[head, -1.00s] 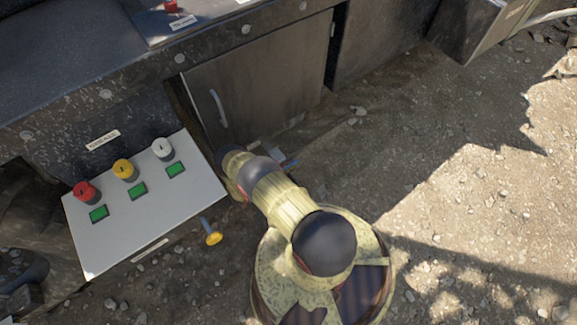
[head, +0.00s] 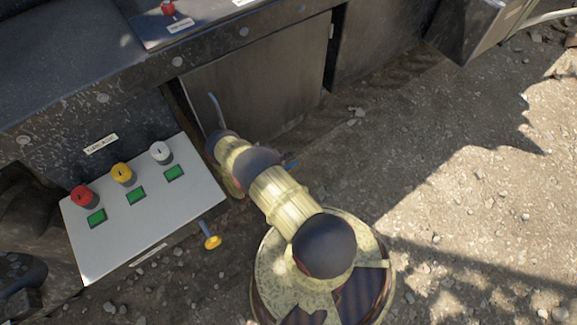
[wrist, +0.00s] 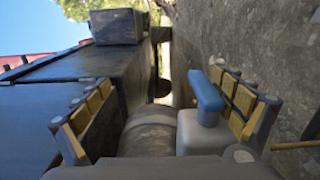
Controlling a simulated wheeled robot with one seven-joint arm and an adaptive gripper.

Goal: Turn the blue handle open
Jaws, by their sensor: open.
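The blue handle (wrist: 207,97) is a short rounded lever on a pale grey block, large and close in the wrist view. My gripper (wrist: 166,108) is open, with ribbed yellow-and-dark fingers at left and right of that view. The handle shows between the fingers, much closer to the right one; I cannot tell whether they touch. In the head view only a small blue bit (head: 291,163), likely part of the handle, shows beside my arm. My arm hides the rest of it and my gripper there.
A white panel (head: 145,240) with red, yellow and white knobs stands left of my arm. A yellow-ended knob (head: 212,242) sticks out by its lower edge. A dark cabinet door (head: 260,90) with a bar handle stands beyond. Gravelly ground (head: 460,190) is open at the right.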

